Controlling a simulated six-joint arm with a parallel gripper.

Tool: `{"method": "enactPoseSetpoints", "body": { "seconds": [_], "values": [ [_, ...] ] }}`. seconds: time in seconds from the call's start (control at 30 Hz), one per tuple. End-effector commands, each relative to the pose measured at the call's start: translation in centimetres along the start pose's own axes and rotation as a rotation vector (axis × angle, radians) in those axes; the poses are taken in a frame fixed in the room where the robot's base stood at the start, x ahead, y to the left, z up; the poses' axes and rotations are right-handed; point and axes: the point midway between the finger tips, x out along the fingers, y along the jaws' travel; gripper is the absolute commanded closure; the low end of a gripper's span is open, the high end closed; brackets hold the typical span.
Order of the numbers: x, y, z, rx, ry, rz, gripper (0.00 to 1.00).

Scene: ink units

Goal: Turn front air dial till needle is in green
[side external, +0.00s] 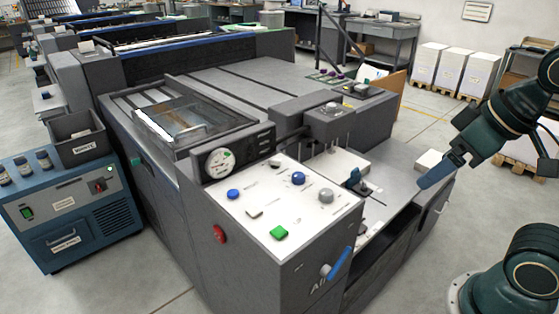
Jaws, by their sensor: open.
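A round white pressure gauge (220,162) stands upright at the back left of the white control panel (262,192). On the front face below the panel are a grey knob (326,270) and a blue lever (340,262), above partly readable lettering starting "AI". The panel top carries a left blue knob (233,194), a second blue knob (298,178) and a grey knob (326,195). My gripper (440,172) is open, right of the panel, well apart from all knobs.
A green button (279,233) and a red knob (219,234) sit near the panel's front left. A grey bracket unit (330,118) rises behind the panel. A blue cabinet (70,205) stands at left. Air above the panel's front is free.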

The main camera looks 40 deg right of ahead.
Motion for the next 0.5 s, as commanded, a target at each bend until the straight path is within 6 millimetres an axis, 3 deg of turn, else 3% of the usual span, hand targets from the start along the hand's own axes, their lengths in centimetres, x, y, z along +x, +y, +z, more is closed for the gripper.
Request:
{"method": "enactPoseSetpoints", "body": {
  "seconds": [0.03, 0.13, 0.5],
  "values": [
    [0.0, 0.0, -0.1, -0.004, -0.002, 0.0, 0.28],
    [0.0, 0.0, -0.5, -0.024, -0.009, 0.0, 0.45],
    [1.2, 0.3, -5.0, -0.289, -0.107, -0.012, 0.45]
  ]
}}
